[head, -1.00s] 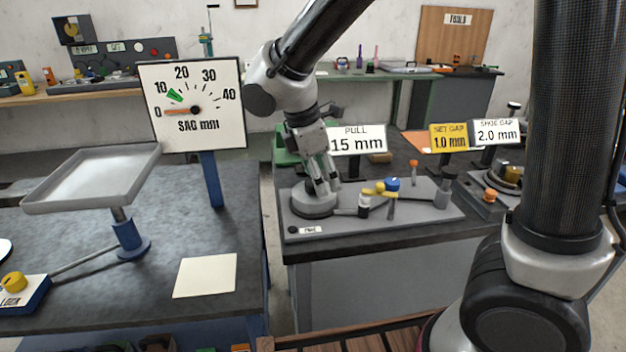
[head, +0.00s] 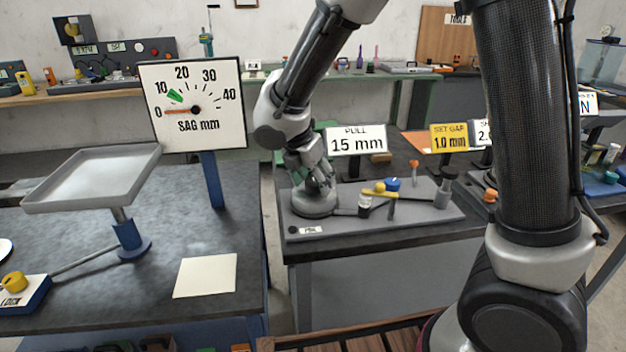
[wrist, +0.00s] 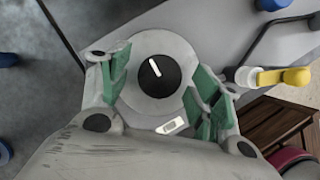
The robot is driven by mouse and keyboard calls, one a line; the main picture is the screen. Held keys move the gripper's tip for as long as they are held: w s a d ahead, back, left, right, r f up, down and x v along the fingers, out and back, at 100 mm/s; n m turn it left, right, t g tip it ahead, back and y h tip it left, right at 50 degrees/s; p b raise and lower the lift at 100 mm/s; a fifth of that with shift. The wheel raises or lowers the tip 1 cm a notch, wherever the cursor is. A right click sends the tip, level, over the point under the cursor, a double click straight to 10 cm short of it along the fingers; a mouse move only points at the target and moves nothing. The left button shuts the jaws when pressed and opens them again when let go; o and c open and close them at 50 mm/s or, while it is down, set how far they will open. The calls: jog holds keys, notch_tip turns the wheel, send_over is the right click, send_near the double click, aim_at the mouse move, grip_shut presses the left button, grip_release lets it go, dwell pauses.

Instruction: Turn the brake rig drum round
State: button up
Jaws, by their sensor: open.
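The brake rig drum (head: 313,204) is a round grey disc at the left end of a grey base plate (head: 425,220) on the dark bench. In the wrist view the drum (wrist: 158,110) has a dark hub (wrist: 152,74) with a white line that leans slightly left of upright. A small pale label (wrist: 172,126) lies near its lower edge. My gripper (head: 316,186) is just above the drum, pointing down. Its green-padded fingers (wrist: 160,85) are spread on either side of the hub, with nothing held. Whether they touch the drum I cannot tell.
A yellow-ended lever (head: 380,193) and a blue knob (head: 393,184) stand right of the drum. A sign (head: 356,140) reading "PULL 15 mm" is behind. The sag gauge (head: 193,128) and tray (head: 92,180) are on the left bench, across a gap.

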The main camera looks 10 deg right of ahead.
jog(key=shift+f, duration=0.1)
jog(key=c, duration=1)
jog(key=shift+c, duration=0.2)
jog(key=shift+m, duration=0.3)
jog(key=m+g, duration=0.1)
jog(key=m, duration=0.1)
jog(key=m+h, duration=0.1)
jog(key=m, duration=0.1)
jog(key=shift+w+a+m+g, duration=0.1)
jog(key=shift+w+m+g, duration=0.05)
jog(key=shift+m+g, duration=0.2)
jog(key=m+g, duration=0.2)
jog(key=m, duration=0.2)
jog(key=shift+w+m, duration=0.1)
jog(key=shift+m, duration=0.15)
jog(key=m+g, duration=0.1)
jog(key=m, duration=0.4)
jog(key=shift+w+g, duration=0.15)
jog(key=shift+g, duration=0.2)
jog(key=shift+m+g+y, duration=0.35)
jog(key=shift+m+y, duration=0.05)
jog(key=shift+m, duration=0.85)
jog(key=shift+m+g+y, duration=0.35)
jog(key=shift+m+y, duration=0.05)
jog(key=shift+m, duration=0.85)
